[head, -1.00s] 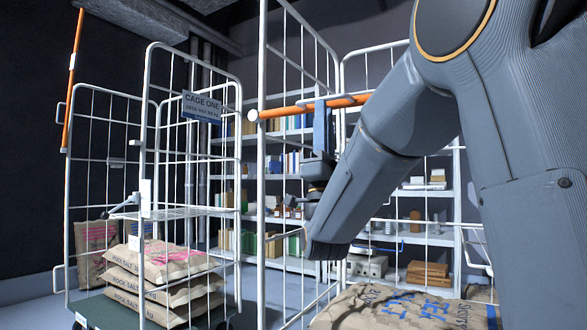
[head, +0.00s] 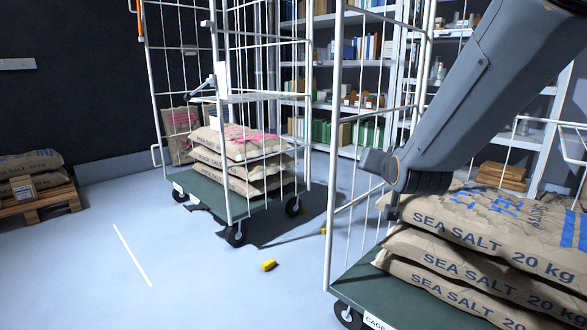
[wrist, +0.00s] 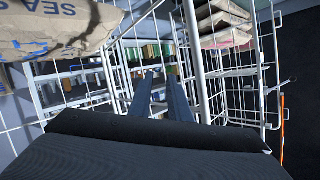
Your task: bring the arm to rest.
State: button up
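My arm reaches down from the upper right in the head view and bends at the wrist beside the right cage. The fingers of my gripper (wrist: 160,76) show in the wrist view as two dark bars with a gap between them. Nothing shows between them.
The right wheeled cage (head: 330,215) holds stacked sea salt sacks. Another cage (head: 222,120) with rock salt sacks stands behind. Yellow blocks (head: 268,265) lie on the floor. Sacks on a pallet (head: 42,204) are at left, shelves (head: 345,105) at back.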

jog(key=s+f+n+g, duration=0.4)
jog(key=s+f+g, duration=0.8)
jog(key=s+f, duration=1)
jog(key=s+a+r+n+g+y, duration=0.1)
jog(key=s+a+r+n, duration=0.3)
jog(key=s+a, duration=0.6)
jog(key=s+a+r+n+g+y, duration=0.1)
jog(key=s+a+r+n, duration=0.2)
jog(key=s+a+r, duration=0.7)
jog(key=w+d+r+m+h+p, duration=0.1)
jog(key=d+r+m+p, duration=0.2)
jog(key=d+r+p, duration=0.6)
jog(key=d+r+m+p, duration=0.3)
jog(key=d+r+p, duration=0.7)
jog(key=p, duration=1.8)
jog(key=shift+w+r+m+h+p, duration=0.35)
jog(key=shift+w+r+m+h, duration=0.05)
jog(key=shift+r, duration=2.7)
